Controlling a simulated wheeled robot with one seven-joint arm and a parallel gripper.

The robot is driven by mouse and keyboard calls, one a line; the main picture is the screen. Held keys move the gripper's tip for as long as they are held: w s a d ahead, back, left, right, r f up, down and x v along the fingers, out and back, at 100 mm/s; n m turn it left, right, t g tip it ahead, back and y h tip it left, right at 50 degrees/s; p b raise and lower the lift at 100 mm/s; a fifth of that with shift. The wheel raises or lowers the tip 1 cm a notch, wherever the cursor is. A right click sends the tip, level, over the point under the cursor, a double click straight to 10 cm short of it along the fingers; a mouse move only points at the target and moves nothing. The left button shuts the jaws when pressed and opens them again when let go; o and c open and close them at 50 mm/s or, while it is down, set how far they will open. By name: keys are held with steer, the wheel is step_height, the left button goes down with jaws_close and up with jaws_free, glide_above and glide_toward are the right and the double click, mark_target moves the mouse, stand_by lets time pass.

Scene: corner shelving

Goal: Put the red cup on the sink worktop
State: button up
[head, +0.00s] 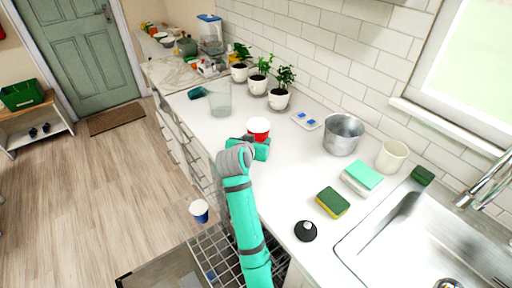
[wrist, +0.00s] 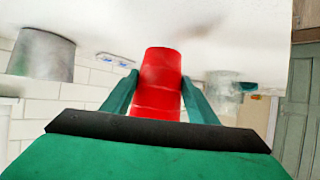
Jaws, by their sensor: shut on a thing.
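The red cup (head: 258,126) with a white top is at my gripper (head: 256,148), over the white sink worktop (head: 295,170). In the wrist view, the red cup (wrist: 158,80) sits between the two green fingers of my gripper (wrist: 160,100), which are shut on it. The cup is at or just above the worktop surface; I cannot tell whether it touches. Its lower part is hidden by the gripper in the head view.
A metal pot (head: 343,135), a cream mug (head: 391,156), sponges (head: 332,202) and a black lid (head: 305,231) stand to the right. A clear container (head: 220,98) and potted plants (head: 279,98) stand behind. A blue cup (head: 199,211) is at the dishwasher rack (head: 215,255) below.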

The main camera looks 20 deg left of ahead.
steer(key=f, duration=0.3)
steer(key=shift+w+f, duration=0.15)
steer(key=shift+w, duration=0.1)
steer(key=shift+d, duration=0.25)
steer(key=shift+a+f, duration=0.15)
steer(key=shift+a, duration=0.15)
steer(key=o, duration=1.1)
steer(key=shift+s+a, duration=0.2)
steer(key=shift+a, duration=0.05)
steer(key=shift+d, duration=0.15)
steer(key=shift+d, duration=0.1)
steer(key=v, duration=1.2)
